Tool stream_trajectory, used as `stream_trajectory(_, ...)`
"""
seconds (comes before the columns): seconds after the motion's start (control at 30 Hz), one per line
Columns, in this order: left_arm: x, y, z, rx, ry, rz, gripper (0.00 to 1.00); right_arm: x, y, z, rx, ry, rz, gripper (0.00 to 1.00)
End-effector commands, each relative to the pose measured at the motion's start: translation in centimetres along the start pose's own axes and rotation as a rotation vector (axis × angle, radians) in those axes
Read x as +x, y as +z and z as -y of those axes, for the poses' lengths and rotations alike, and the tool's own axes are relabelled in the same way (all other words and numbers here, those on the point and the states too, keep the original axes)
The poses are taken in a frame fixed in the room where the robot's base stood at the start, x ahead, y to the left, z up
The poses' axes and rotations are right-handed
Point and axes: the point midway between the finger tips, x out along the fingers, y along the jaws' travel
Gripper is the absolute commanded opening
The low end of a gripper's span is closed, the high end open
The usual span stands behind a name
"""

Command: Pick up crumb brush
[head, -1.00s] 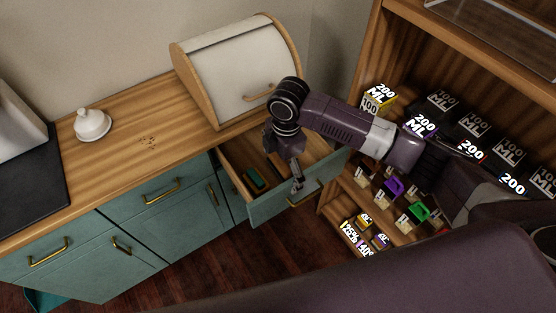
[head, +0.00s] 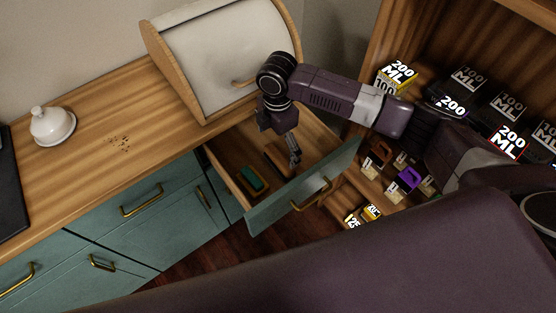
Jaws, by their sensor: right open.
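An open drawer (head: 318,194) holds a long brown wooden item (head: 277,158), which looks like the crumb brush. It lies toward the back of the drawer and my gripper partly hides it. My right gripper (head: 295,158) is open and points down over the drawer, just right of this item. I cannot tell whether it touches it. My left gripper is not in view.
A green block (head: 252,181), perhaps a sponge, lies left of the brown item. A bread box (head: 220,55), a white lidded dish (head: 52,125) and crumbs (head: 119,143) are on the wooden counter (head: 95,100). A shelf with small boxes stands at right.

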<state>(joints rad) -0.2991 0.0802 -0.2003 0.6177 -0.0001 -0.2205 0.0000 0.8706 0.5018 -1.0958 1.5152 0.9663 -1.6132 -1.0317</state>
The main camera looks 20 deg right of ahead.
Motion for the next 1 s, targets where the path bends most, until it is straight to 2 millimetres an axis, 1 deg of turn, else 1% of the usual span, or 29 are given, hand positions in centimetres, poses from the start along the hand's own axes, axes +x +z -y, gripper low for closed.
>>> stream_trajectory(0.17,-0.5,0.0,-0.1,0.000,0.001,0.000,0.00,1.9,0.1,0.1,0.000,-0.003,0.001,1.00)
stream_trajectory(0.3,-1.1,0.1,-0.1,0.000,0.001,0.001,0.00,4.0,0.3,0.4,0.001,-0.004,0.000,1.00)
stream_trajectory(0.43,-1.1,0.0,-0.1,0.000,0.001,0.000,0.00,5.8,0.3,0.3,0.000,-0.002,0.001,1.00)
stream_trajectory(0.53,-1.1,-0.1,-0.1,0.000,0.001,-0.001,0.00,6.3,0.3,0.3,0.000,0.000,0.001,1.00)
stream_trajectory(0.73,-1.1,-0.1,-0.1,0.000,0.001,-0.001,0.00,6.4,0.3,0.3,-0.001,0.001,0.001,1.00)
stream_trajectory(0.77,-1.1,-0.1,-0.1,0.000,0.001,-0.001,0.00,6.4,0.3,0.3,-0.001,0.001,0.001,0.98)
stream_trajectory(1.0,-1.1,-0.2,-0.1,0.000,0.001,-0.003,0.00,6.4,0.3,0.3,-0.001,0.001,0.001,0.71)
